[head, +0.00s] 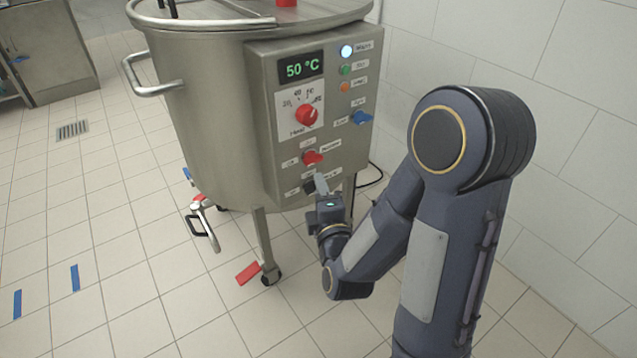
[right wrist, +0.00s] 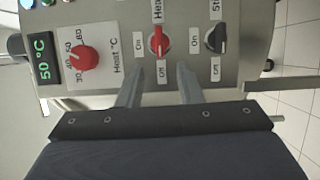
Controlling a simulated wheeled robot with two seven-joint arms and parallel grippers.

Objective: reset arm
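My right gripper (head: 320,186) is in front of the lower part of the control panel (head: 262,110) on the steel vat (head: 195,100). In the right wrist view its two fingers (right wrist: 158,70) stand apart with nothing between them. The red heat switch (right wrist: 159,42) lies just beyond the fingertips; it also shows in the head view (head: 313,157). The black switch (right wrist: 216,38) is to its right in the wrist view; my gripper largely covers that spot in the head view. My left gripper is not in view.
The panel carries a red temperature knob (head: 307,115), a blue switch (head: 361,117) and a display (head: 301,68) reading 50 °C. The vat stands on wheeled legs, with an outlet pipe (head: 207,226) at lower left. A tiled wall (head: 585,120) is at right. The floor at left is mostly clear.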

